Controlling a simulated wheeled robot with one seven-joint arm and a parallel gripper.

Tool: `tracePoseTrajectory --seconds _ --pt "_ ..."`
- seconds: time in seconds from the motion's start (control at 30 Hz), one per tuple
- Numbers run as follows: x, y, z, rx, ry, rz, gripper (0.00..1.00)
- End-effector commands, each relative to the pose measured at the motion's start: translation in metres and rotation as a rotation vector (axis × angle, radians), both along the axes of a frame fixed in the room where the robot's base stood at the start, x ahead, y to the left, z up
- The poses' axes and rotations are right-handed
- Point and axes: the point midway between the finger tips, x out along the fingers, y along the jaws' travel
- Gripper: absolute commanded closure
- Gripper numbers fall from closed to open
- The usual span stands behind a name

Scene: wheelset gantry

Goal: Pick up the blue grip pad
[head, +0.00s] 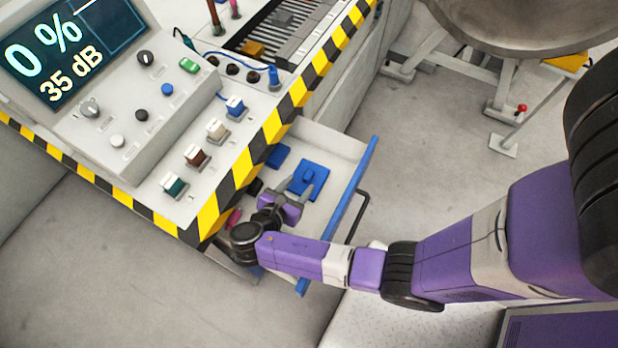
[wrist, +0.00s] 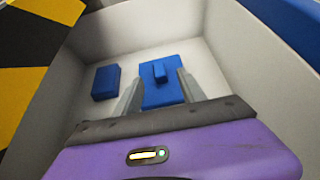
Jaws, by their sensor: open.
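The blue grip pad (wrist: 160,95), a flat blue plate with a raised ridge, lies on the floor of the open drawer. It also shows in the head view (head: 320,169), partly covered by my fingers. My gripper (wrist: 159,80) is open over the pad, with one finger on each side of the ridge in the wrist view. It also shows in the head view (head: 307,181), reaching down into the drawer. Nothing is held. I cannot tell whether the fingertips touch the pad. The near part of the pad is hidden behind my gripper.
A second, plain blue block (wrist: 106,82) lies left of the pad in the drawer. The drawer (head: 340,143) has pale walls and a blue front (head: 352,203) with a dark handle. The striped console edge (head: 240,170) overhangs close by my gripper.

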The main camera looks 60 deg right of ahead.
Motion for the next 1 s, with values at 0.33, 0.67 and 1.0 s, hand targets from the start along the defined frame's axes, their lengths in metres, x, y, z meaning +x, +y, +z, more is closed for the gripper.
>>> tracePoseTrajectory --seconds 0.33,0.67,1.0 --pt "0.002 -0.037 -0.024 0.000 0.002 -0.002 0.52" --pt "0.004 -0.051 -0.032 0.001 0.000 0.001 0.52" --pt "0.004 -0.051 -0.031 0.001 0.000 0.001 1.00"
